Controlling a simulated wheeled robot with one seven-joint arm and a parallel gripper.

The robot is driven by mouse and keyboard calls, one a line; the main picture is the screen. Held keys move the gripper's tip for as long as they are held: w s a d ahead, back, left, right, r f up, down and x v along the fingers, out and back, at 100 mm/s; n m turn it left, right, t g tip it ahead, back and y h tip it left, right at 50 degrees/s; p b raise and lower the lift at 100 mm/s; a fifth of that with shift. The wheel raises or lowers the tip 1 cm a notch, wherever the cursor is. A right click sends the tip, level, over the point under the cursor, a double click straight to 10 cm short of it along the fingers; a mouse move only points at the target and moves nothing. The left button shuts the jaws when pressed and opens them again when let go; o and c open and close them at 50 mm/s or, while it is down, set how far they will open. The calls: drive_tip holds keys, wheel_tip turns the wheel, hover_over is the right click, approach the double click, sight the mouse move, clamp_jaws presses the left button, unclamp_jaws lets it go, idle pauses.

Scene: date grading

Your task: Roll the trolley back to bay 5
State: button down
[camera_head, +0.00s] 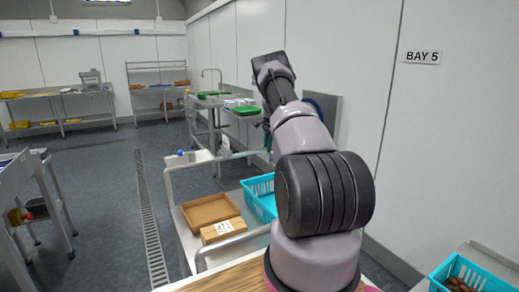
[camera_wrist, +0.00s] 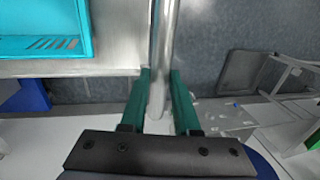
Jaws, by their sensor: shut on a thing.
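The trolley (camera_head: 252,226) stands in front of me, with a metal deck and raised end rails. It carries a brown open tray (camera_head: 208,208), a labelled wooden box (camera_head: 222,231) and a turquoise basket (camera_head: 258,200). In the wrist view, the green fingers of my gripper (camera_wrist: 161,75) are shut on a round metal bar (camera_wrist: 163,40) beside the trolley's deck (camera_wrist: 110,45). In the head view my arm hides much of the trolley's right side, and the grip is not clear there. The BAY 5 sign (camera_head: 422,57) is on the right wall.
A metal table (camera_head: 20,175) stands at the left. A floor drain (camera_head: 150,222) runs along the open floor left of the trolley. A sink bench (camera_head: 212,100) is beyond it. Another turquoise basket (camera_head: 440,284) with brown dates is at the lower right.

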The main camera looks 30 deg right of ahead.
drive_tip(key=shift+d, duration=1.4)
drive_tip(key=c, duration=0.7)
unclamp_jaws()
drive_tip(key=shift+o, duration=0.2)
drive_tip(key=shift+r, duration=0.15)
wheel_tip(320, 180, up, 10)
drive_tip(key=s, duration=0.2)
drive_tip(key=shift+r, duration=0.15)
